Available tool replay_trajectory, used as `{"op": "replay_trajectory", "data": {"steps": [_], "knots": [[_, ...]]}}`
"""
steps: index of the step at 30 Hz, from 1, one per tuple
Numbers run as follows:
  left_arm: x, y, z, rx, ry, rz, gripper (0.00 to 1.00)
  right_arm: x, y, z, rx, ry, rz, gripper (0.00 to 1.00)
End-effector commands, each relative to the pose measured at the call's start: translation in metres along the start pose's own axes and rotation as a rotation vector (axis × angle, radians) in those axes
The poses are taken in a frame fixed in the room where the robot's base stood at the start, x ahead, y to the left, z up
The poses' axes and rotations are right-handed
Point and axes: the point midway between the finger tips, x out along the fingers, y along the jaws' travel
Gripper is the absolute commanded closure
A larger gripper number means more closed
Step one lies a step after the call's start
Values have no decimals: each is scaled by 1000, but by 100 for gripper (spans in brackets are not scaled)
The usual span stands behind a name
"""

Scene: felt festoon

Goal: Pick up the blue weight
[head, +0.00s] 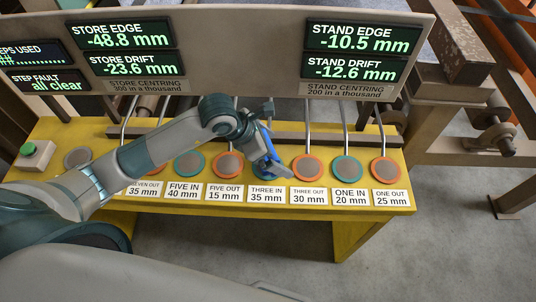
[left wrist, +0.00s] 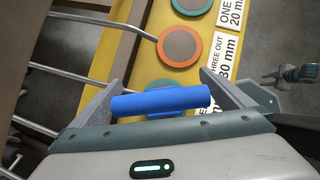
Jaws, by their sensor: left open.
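The blue weight (left wrist: 160,101) is a plain blue cylinder in the left wrist view. It lies crosswise between the two fingers of my left gripper (left wrist: 160,82), its ends close to both fingers. I cannot tell whether the fingers touch it. In the head view, my left gripper (head: 275,138) is over the yellow bench near the THREE IN pad, and the blue weight (head: 268,143) shows as a slanted blue strip between its fingers. The jaws are open. My right gripper is not seen in the head view.
The yellow bench (head: 403,205) bears a row of round teal and orange pads with white labels. Metal rods (head: 345,128) rise behind them toward a display panel (head: 240,40). A green button (head: 28,148) is at the left end. Brown metal frames stand at right.

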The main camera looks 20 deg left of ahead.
Motion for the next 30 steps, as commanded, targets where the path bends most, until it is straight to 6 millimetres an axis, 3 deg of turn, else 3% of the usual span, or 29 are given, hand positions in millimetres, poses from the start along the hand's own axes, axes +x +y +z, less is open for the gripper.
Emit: {"op": "replay_trajectory", "data": {"steps": [8, 15, 17, 30], "knots": [[0, 0, 0, 0, 0, 0, 0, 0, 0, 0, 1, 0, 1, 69], [0, 0, 0, 0, 0, 0, 50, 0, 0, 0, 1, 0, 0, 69], [-1, 0, 1, 0, -2, 1, 55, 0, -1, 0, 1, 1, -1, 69], [-9, 1, 7, 2, -3, 2, 55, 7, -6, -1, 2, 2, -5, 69]]}}
